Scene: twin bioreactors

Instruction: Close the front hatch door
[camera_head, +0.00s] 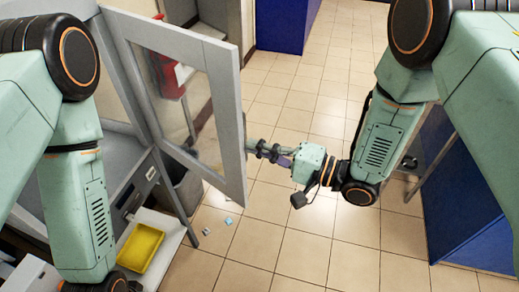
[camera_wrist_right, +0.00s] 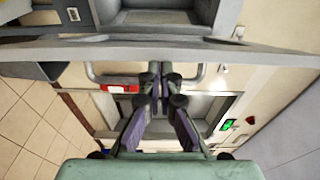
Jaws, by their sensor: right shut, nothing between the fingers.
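The front hatch door (camera_head: 230,110) is a grey frame with a clear pane. It stands swung open from the grey cabinet at the left in the head view. In the right wrist view the door (camera_wrist_right: 230,52) is a grey strip seen nearly edge-on across the upper part. My right gripper (camera_head: 258,149) is shut and empty, with its tips close to the door's free edge. In the right wrist view the shut fingers (camera_wrist_right: 160,72) point at the strip; I cannot tell whether they touch it. My left arm hangs at the left, its gripper outside the picture.
A yellow tray (camera_head: 140,248) sits on a white surface (camera_head: 164,228) below the door. A grey bin (camera_head: 184,186) stands behind it. Small bluish pieces (camera_head: 228,220) lie on the tiled floor. Blue cabinets stand at the back (camera_head: 285,25) and right (camera_head: 455,200). Floor between is open.

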